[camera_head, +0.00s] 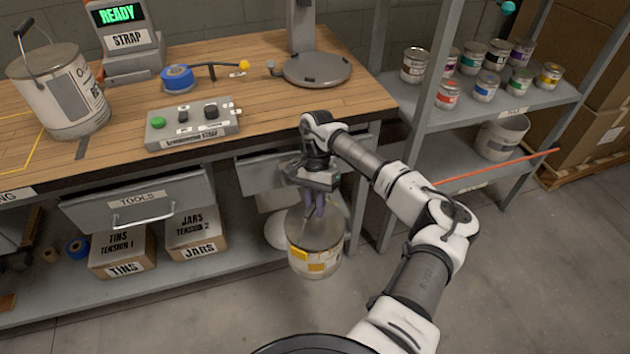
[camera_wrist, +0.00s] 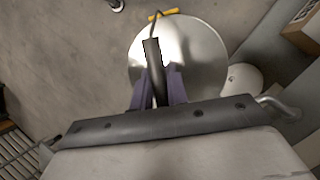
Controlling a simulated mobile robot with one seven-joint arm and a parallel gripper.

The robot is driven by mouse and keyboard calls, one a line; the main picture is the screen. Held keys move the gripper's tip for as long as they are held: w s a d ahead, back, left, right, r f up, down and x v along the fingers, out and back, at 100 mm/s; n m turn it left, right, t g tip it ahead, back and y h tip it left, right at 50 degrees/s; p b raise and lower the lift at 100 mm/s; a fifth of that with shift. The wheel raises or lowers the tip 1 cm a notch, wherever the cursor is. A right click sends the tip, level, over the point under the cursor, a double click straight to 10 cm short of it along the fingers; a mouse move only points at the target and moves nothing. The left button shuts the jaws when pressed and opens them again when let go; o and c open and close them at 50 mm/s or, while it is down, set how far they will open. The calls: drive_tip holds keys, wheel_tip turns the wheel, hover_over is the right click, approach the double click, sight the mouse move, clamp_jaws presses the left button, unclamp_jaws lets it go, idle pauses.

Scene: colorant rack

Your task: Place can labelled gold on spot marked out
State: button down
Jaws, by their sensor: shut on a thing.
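A can with yellow label patches (camera_head: 314,258) hangs from my gripper (camera_head: 318,205) in front of the workbench, above the floor. Its label text is too small to read. In the wrist view its shiny round lid (camera_wrist: 195,60) lies just beyond my gripper (camera_wrist: 158,90), whose two purple fingers are shut on the can's dark handle. Yellow lines (camera_head: 28,163) mark an area on the bench top at the far left. A large pail (camera_head: 60,95) stands by these lines; whether it is inside them I cannot tell.
The bench (camera_head: 250,60) holds a control box (camera_head: 193,128), a blue tape roll (camera_head: 177,78), a round grey stand (camera_head: 317,69) and a READY display (camera_head: 120,14). Small cans stand on the right shelf (camera_head: 540,98). An open-looking drawer (camera_head: 140,198) is below the bench. An orange bar (camera_head: 500,166) juts from the rack.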

sight(315, 222)
drive_tip(key=f+n, duration=0.1)
drive_tip(key=f, duration=0.1)
drive_tip(key=f+n+h, duration=0.1)
drive_tip(key=f, duration=0.1)
drive_tip(key=f+n, duration=0.1)
drive_tip(key=f, duration=0.2)
drive_tip(key=shift+w, duration=0.35)
drive_tip(key=shift+s+p, duration=0.2)
drive_tip(key=shift+p, duration=0.35)
